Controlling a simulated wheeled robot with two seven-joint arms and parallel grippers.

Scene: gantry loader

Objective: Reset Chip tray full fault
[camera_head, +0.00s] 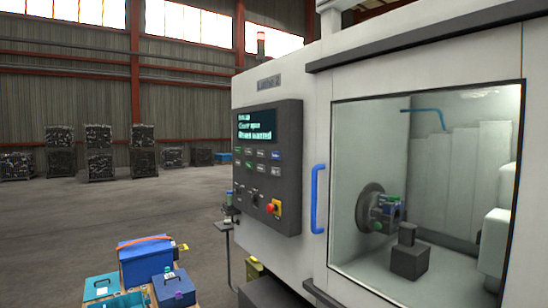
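A white lathe (285,85) fills the right half of the head view. A dark control panel (267,165) is on its front, with a lit screen (256,125) showing a few lines of green text, too small to read surely. Below the screen are rows of small buttons (256,161), dark knobs and a red knob on a yellow plate (273,207). A blue door handle (318,198) stands right of the panel. Through the window I see the chuck (374,209). I cannot make out a chip tray for certain. Neither gripper is in view.
Blue boxes (145,262) and a teal case (102,287) stand at the lower left. A dark block (265,292) and a small yellow-green item (254,268) are low by the lathe. Stacked crates (98,150) line the far wall. The floor (110,205) between is clear.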

